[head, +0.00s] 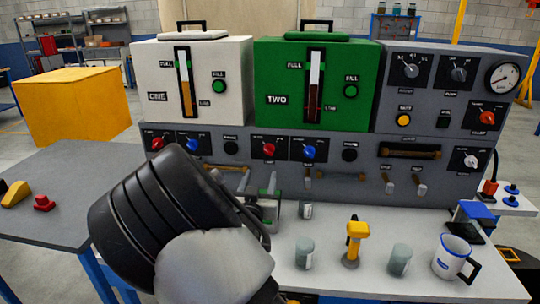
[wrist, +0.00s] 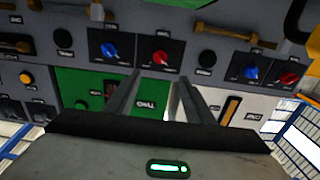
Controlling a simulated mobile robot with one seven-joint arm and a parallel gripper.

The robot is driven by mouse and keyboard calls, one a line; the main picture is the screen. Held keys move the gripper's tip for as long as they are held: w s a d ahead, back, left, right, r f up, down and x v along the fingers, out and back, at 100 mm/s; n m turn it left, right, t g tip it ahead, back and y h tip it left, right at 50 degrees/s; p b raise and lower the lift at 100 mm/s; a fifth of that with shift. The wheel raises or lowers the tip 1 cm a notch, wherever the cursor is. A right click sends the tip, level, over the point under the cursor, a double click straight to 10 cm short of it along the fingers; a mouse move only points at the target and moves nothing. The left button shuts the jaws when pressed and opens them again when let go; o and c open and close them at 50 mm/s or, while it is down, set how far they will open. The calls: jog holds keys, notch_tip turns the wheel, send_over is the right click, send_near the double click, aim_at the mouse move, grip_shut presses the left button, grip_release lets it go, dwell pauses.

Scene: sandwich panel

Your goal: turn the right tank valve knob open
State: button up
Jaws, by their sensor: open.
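Below the green tank TWO (head: 315,85) a red knob (head: 269,149) and a blue knob (head: 307,152) sit on dark plates; I cannot read which label is the valve. In the upside-down wrist view the red knob (wrist: 160,58) and blue knob (wrist: 109,50) show beyond the fingertips, the red one nearer the line between them. My gripper (head: 258,183) is open and empty, below and in front of the red knob, apart from it. Its two fingers (wrist: 156,82) point at the panel in the wrist view. My dark arm hides the lower left of the panel.
The white tank ONE (head: 220,85) has its own red knob (head: 157,143) and blue knob (head: 191,145). A brown handle bar (head: 340,176) juts out below the knobs. Grey jars (head: 305,252), a yellow tool (head: 355,240) and a white mug (head: 452,257) stand on the bench in front.

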aim_at(268, 152)
jog(key=w, duration=0.5)
jog(key=w+b, duration=0.1)
jog(key=w, duration=1)
jog(key=shift+w+d, duration=0.1)
jog(key=shift+d, duration=0.2)
jog(key=c, duration=1.1)
jog(key=shift+o, duration=0.2)
jog(key=shift+f+b, duration=0.1)
jog(key=shift+b, duration=0.25)
